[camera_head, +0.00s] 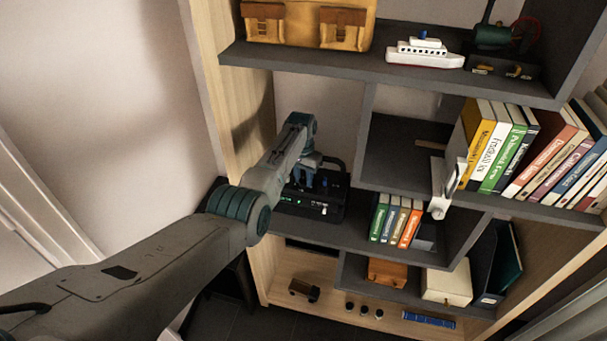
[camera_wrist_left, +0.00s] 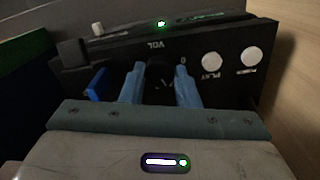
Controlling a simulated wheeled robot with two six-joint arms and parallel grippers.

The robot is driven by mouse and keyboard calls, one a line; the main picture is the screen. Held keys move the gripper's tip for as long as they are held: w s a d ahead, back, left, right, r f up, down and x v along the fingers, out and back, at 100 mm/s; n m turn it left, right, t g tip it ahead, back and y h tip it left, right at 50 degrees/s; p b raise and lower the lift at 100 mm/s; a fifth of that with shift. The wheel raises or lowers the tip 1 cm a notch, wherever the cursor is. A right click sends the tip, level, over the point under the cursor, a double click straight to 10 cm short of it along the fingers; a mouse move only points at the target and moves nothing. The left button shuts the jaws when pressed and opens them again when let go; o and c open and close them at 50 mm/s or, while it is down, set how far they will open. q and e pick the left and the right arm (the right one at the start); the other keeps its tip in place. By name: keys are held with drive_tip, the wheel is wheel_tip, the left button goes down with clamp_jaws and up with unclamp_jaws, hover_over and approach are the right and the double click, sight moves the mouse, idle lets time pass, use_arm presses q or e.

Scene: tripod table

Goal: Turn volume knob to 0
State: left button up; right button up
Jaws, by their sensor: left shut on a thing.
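A black audio device (camera_head: 335,208) with small green lights stands on the middle left shelf. In the left wrist view its dark front panel (camera_wrist_left: 225,80) carries the label VOL, a 0 mark and two white round buttons (camera_wrist_left: 211,61). The black volume knob (camera_wrist_left: 160,73) sits under the VOL label. My left gripper (camera_wrist_left: 160,85) has its blue fingers on either side of the knob and is shut on it. In the head view the left gripper (camera_head: 318,180) is at the device, with the knob hidden there. My right gripper is not in view.
Small upright books (camera_head: 397,220) stand right of the device. A white object (camera_head: 440,197) is at the upper shelf's edge, near larger books (camera_head: 500,150). A wooden side panel (camera_head: 232,95) rises at the left. A blue piece (camera_wrist_left: 98,85) is beside the left finger.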

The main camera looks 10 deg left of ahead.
sight(303, 181)
use_arm(q)
drive_tip(key=n+p, duration=0.1)
drive_tip(key=n, duration=0.3)
drive_tip(key=shift+r+n, duration=0.1)
drive_tip(key=shift+n, duration=0.3)
drive_tip(key=n+p, duration=0.1)
drive_tip(key=n, duration=0.2)
drive_tip(key=shift+n, duration=0.3)
drive_tip(key=n, duration=0.3)
drive_tip(key=shift+n+p, duration=0.3)
drive_tip(key=shift+p, duration=0.1)
drive_tip(key=shift+n+t, duration=0.3)
drive_tip(key=shift+n, duration=1.5)
drive_tip(key=o, duration=1)
drive_tip(key=shift+c, duration=0.2)
wheel_tip(303, 181, up, 11)
drive_tip(key=shift+s, duration=0.2)
